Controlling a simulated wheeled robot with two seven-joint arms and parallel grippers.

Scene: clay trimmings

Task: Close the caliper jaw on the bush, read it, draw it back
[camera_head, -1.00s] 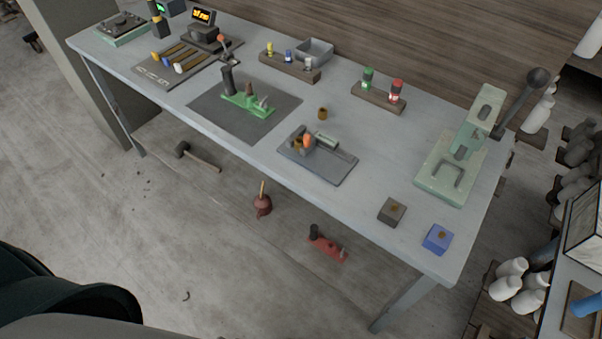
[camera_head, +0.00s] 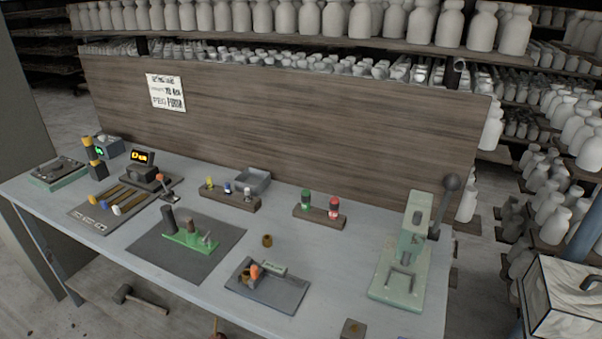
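A grey plate fixture (camera_head: 284,297), which looks like the caliper, lies at the front middle of the bench. It carries an orange knob (camera_head: 254,272), a pale green bar and a brownish part (camera_head: 244,277). Its jaw gap is too small to make out. A small brass-brown bush (camera_head: 267,240) stands on the bench just behind the plate, apart from it. A dark readout with lit orange characters (camera_head: 143,157) stands at the back left; the characters are not clearly legible. Neither of my grippers is in view.
A green fixture (camera_head: 190,239) sits on a dark mat. A green press (camera_head: 402,262) with a lever stands at the right. Racks with coloured pegs (camera_head: 230,199) and red and green items (camera_head: 320,214) stand behind.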

